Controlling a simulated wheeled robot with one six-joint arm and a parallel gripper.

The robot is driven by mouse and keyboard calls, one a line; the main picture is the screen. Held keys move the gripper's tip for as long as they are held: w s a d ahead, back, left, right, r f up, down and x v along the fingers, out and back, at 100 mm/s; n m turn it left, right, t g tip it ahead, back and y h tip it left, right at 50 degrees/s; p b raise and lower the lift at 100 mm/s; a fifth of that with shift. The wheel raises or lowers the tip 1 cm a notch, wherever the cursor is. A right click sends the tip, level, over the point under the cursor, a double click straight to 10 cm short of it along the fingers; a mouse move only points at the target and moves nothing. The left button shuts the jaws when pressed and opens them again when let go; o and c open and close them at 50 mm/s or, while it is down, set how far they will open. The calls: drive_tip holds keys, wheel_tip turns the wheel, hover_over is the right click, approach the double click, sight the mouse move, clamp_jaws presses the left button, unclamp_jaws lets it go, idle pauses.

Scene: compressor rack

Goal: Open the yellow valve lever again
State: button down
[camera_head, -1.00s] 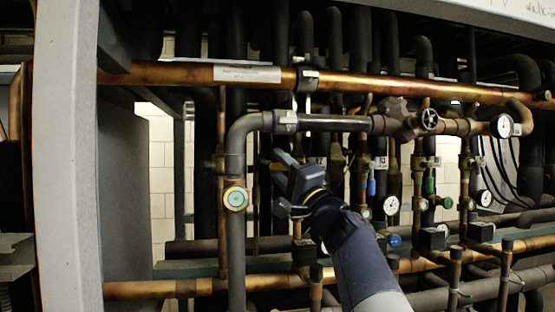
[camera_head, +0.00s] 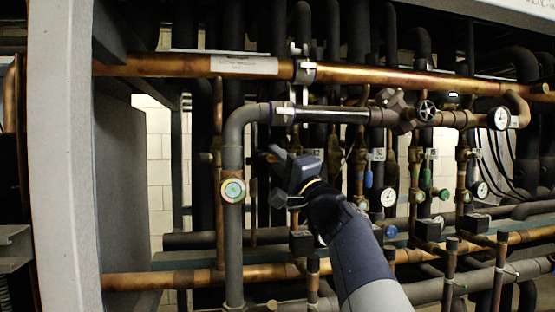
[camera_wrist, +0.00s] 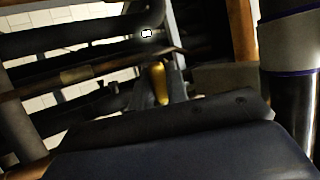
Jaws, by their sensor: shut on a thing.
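The yellow valve lever (camera_wrist: 160,83) stands upright near the middle of the wrist view, between the jaws of my gripper (camera_wrist: 162,100). Only its rounded yellow handle shows; its valve body is hidden. My gripper also shows in the head view (camera_head: 276,157), among the vertical pipes right of the grey bent pipe. It is shut on the lever. In the head view the lever is hidden behind the gripper, so its angle to its pipe cannot be told.
The grey bent pipe (camera_head: 233,150) with a round green-faced indicator (camera_head: 233,190) runs close left of my gripper. A horizontal copper pipe (camera_head: 400,79) crosses above. Valves and a white gauge (camera_head: 389,197) crowd the right. A pale post (camera_head: 62,160) stands at far left.

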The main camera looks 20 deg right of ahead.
drive_tip(key=shift+f, duration=0.1)
drive_tip(key=n+g+y+b, duration=0.1)
drive_tip(key=n, duration=0.1)
drive_tip(key=f+n+g+y+b, duration=0.1)
drive_tip(key=n, duration=0.1)
drive_tip(key=shift+d+f+n, duration=0.2)
drive_tip(key=shift+n, duration=0.2)
drive_tip(key=shift+s+d+f+n+g+h+p, duration=0.1)
drive_tip(key=shift+d+f+n+g+h+p, duration=0.3)
drive_tip(key=shift+n+g, duration=1.1)
drive_tip(key=shift+s+d+f+n+g+h+p, duration=0.15)
drive_tip(key=shift+d+f+n+g+p, duration=0.2)
drive_tip(key=shift+d+f+n+g, duration=1.05)
drive_tip(key=shift+s+a+r+n+g+h+p, duration=0.1)
drive_tip(key=shift+a+r+n+g+h+p, duration=0.25)
drive_tip(key=shift+n+g, duration=1.25)
drive_tip(key=shift+d+f+n+t, duration=0.15)
drive_tip(key=shift+d+n+t, duration=0.05)
drive_tip(key=shift+n+t, duration=0.4)
drive_tip(key=c, duration=1.4)
unclamp_jaws()
drive_tip(key=shift+a, duration=0.1)
